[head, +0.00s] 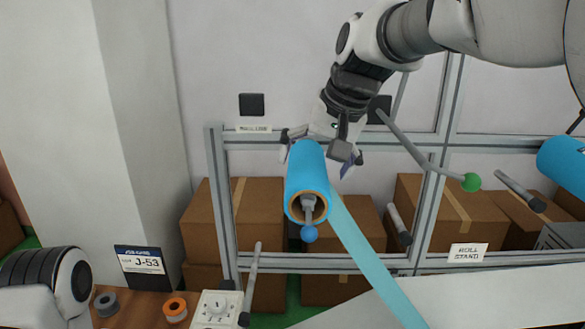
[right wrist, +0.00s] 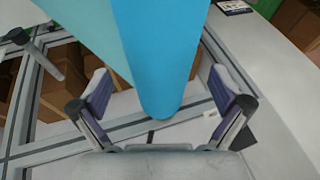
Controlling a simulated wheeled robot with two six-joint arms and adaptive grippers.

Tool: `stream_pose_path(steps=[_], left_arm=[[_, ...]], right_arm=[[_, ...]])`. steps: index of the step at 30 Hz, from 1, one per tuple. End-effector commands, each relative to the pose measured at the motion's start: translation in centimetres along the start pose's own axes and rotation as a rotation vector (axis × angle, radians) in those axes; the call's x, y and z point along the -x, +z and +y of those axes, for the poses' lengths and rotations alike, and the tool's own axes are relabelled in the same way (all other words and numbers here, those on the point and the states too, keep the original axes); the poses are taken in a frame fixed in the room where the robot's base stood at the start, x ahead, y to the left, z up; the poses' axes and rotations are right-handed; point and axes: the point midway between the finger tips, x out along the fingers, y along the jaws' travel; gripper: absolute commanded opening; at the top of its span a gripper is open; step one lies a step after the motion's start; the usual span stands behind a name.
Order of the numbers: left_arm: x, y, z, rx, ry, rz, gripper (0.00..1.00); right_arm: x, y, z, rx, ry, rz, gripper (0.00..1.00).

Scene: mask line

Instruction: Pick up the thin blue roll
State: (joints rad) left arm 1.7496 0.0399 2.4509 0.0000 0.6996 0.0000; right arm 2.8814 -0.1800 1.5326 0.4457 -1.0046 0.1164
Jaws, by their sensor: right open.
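A blue roll (head: 306,170) with a brown core sits on a spindle with a blue knob, and a pale blue strip (head: 365,250) runs down to the right from it. The roll also shows in the right wrist view (right wrist: 158,60). My right gripper (head: 318,160) is open at the far end of this roll. In the right wrist view its two fingers (right wrist: 160,88) stand on either side of the roll, with gaps on both sides. A second blue roll (head: 565,165) is cut off at the right edge. My left gripper is out of view.
A grey metal frame (head: 218,200) stands behind, with cardboard boxes (head: 262,215) beyond it. Bare rods stick out, one with a green knob (head: 471,182). Below left are a job card (head: 141,262), a dial box (head: 217,308) and small tape rolls (head: 175,309).

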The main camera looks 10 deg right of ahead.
Motion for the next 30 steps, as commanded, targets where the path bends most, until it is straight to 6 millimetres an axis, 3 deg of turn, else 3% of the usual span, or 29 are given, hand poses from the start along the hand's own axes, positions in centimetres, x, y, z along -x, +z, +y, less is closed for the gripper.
stream_pose_path(steps=[4,11,15,17,30], left_arm=[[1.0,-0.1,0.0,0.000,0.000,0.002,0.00],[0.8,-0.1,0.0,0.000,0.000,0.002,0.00],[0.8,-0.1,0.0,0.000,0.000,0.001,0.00],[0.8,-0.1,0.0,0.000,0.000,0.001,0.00],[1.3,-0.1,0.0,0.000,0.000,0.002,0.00]], right_arm=[[-2.2,0.0,0.0,-0.001,0.002,-0.004,1.00],[-2.6,0.0,0.1,-0.001,0.000,-0.001,1.00],[-2.6,0.0,0.1,-0.001,0.000,-0.001,0.50],[-2.6,0.0,0.1,-0.001,0.000,-0.001,0.34],[-2.4,-0.1,0.1,-0.002,0.001,-0.004,0.34]])
